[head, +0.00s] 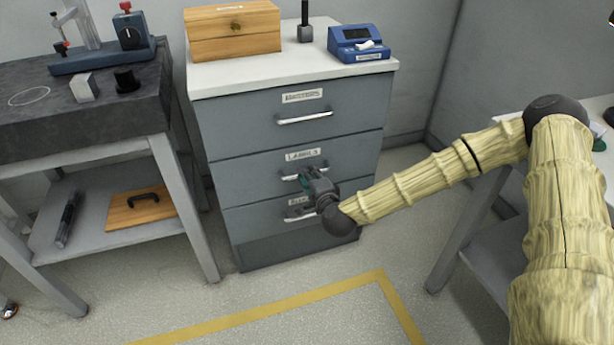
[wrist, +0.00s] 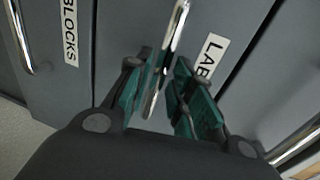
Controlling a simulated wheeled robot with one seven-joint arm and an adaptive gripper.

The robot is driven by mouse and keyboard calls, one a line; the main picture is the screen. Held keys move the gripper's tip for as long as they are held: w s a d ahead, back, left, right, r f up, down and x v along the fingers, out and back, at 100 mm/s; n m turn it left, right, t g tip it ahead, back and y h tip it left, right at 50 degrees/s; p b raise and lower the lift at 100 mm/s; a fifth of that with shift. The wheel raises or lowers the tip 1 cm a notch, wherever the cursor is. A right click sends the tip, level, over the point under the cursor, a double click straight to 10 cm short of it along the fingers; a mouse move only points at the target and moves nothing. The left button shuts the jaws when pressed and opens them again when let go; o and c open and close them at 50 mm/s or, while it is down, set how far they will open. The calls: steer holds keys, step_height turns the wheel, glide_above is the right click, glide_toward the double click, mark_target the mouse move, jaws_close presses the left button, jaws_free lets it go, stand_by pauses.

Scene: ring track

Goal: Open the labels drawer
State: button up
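The labels drawer (head: 252,171) is the middle drawer of a grey cabinet, with a white label strip (head: 303,155) above its bar handle (head: 290,178). Its front looks flush with the other drawers. My gripper (head: 306,180) is at this handle, hiding part of it. In the wrist view my gripper (wrist: 162,80) has its teal-padded fingers apart, one on each side of the metal handle (wrist: 178,28). Gaps show between the pads and the bar. The label (wrist: 212,55) beside it is partly covered by a finger.
The top drawer (head: 240,120) and the blocks drawer (head: 258,217) look shut. A wooden box (head: 235,45) and a blue device (head: 358,45) stand on the cabinet. A dark workbench (head: 70,115) is at left, another table at right. The floor in front is clear.

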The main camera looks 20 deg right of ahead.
steer(key=shift+x, duration=1.15)
steer(key=shift+c, duration=0.2)
jaws_close()
steer(key=shift+s, duration=0.15)
